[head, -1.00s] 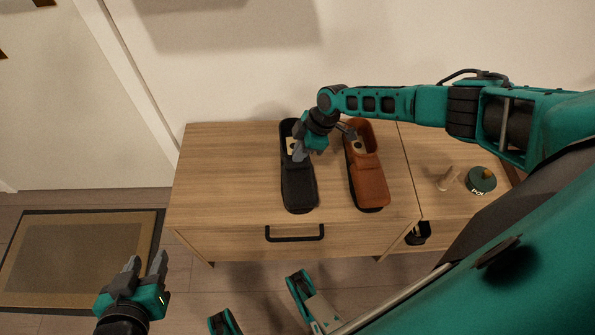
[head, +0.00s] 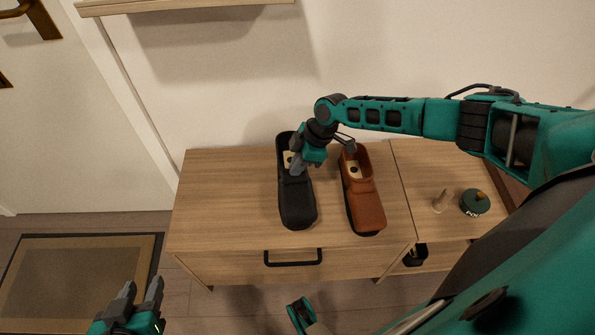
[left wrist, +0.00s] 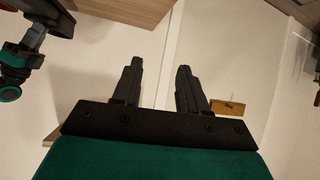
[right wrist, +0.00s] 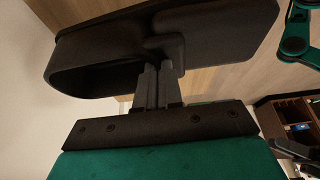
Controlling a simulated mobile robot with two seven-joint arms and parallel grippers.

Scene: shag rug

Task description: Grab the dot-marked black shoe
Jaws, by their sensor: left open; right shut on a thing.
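The black shoe (head: 297,205) stands on the wooden cabinet top, left of a brown shoe (head: 365,200). A pale insole patch with a dark mark shows inside its opening. My right gripper (head: 295,168) is at the shoe's opening; in the right wrist view the gripper (right wrist: 158,82) is shut on the rim of the black shoe (right wrist: 215,30). Whether the sole is off the cabinet I cannot tell. My left gripper (head: 138,295) is open and empty, low at the left in front of the cabinet; its spread fingers show in the left wrist view (left wrist: 160,85).
The cabinet (head: 225,205) has a black drawer handle (head: 292,257). A green round tin (head: 475,202) and a small wooden peg (head: 440,202) stand on the right section. A wall is close behind. A doormat (head: 75,275) lies on the floor at left.

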